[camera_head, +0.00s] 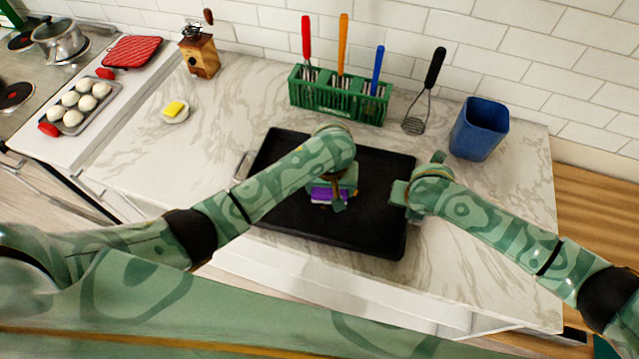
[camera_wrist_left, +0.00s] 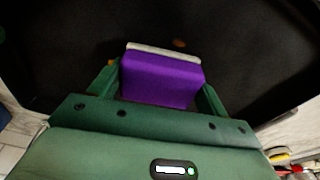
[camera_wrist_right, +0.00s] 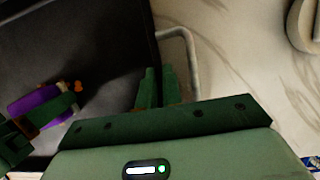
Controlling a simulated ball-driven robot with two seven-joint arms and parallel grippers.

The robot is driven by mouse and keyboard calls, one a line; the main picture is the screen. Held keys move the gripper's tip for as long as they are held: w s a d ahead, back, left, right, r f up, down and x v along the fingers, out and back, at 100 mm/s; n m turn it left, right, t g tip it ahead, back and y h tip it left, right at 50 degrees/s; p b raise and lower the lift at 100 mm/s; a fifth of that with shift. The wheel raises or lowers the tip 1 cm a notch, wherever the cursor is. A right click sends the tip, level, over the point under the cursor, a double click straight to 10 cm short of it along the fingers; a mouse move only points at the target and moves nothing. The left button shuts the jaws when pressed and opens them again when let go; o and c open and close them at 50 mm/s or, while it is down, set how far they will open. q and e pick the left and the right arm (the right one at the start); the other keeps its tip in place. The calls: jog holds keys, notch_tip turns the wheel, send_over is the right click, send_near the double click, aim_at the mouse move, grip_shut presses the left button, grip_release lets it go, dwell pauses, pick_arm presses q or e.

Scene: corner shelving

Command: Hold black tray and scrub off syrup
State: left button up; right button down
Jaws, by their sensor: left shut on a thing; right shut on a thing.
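The black tray (camera_head: 285,205) lies on the marble counter, with a metal handle at each short side. My left gripper (camera_head: 335,190) is shut on a purple sponge (camera_wrist_left: 160,80) with a pale layer, low over the middle of the tray. The sponge also shows in the head view (camera_head: 322,196); whether it touches the tray is hard to tell. A small orange-brown syrup spot (camera_wrist_left: 179,43) lies just beyond the sponge, and spots show beside it in the right wrist view (camera_wrist_right: 77,87).
Behind the tray stand a green utensil rack (camera_head: 338,105), a masher (camera_head: 418,115) and a blue bin (camera_head: 479,130). A coffee grinder (camera_head: 200,55), a dish with a yellow block (camera_head: 175,112) and an egg tray (camera_head: 75,108) are at left.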

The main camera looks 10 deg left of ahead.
aim_at(356, 200)
pick_arm(q)
jog(key=shift+d, duration=3.3)
jog(key=shift+a, duration=5.7)
notch_tip(356, 200, up, 8)
pick_arm(e)
jog(key=c, duration=1.5)
grip_release()
jog(key=v, duration=1.2)
